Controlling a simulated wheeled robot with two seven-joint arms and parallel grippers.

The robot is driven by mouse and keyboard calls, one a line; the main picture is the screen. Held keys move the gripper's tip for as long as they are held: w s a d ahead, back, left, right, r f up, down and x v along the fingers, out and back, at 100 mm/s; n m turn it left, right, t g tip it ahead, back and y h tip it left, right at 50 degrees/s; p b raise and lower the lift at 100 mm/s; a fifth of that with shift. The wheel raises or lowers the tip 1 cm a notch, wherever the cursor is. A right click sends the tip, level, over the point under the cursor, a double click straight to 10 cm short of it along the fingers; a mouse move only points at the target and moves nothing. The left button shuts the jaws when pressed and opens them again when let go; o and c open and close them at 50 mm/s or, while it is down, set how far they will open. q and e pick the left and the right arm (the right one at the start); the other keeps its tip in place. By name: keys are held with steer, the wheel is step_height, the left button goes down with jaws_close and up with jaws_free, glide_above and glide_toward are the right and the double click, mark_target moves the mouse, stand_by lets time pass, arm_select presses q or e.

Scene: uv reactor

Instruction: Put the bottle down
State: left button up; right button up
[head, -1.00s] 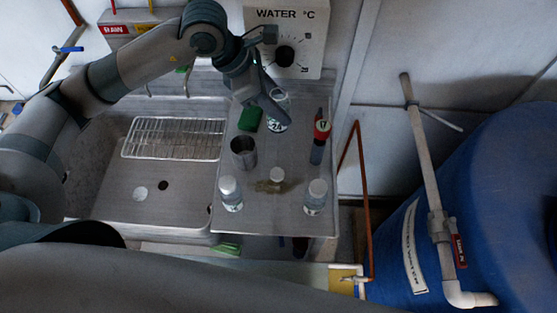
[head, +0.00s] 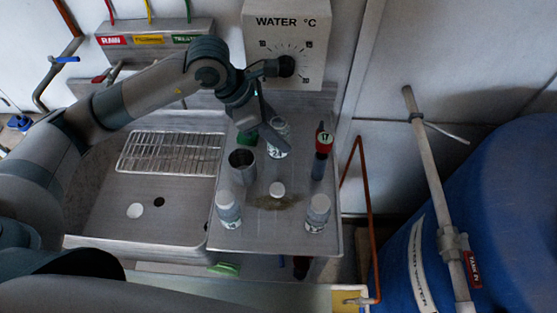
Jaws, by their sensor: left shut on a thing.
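My left gripper (head: 264,122) comes in from the upper left and is shut on a clear bottle (head: 279,141) with a printed label. The bottle is about upright over the far middle of the metal drainboard (head: 254,218); whether its base touches the surface I cannot tell. The gripper's fingers hide part of it. Two other white-capped labelled bottles stand at the near left (head: 228,210) and near right (head: 317,212) of the drainboard. My right gripper is not in view.
A sink (head: 105,205) with a wire rack (head: 170,153) lies left; a blue tank (head: 510,210) stands right.

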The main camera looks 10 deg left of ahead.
mark_target(279, 155)
arm_select(q)
step_height(279, 155, down, 4)
steer(key=shift+r+p, duration=0.1)
steer(key=shift+p, duration=0.6)
steer(key=shift+f, duration=0.6)
steer(key=shift+f, duration=0.1)
step_height(279, 155, down, 2)
steer(key=shift+f+p, duration=0.25)
steer(key=shift+p, duration=0.5)
steer(key=shift+f, duration=0.5)
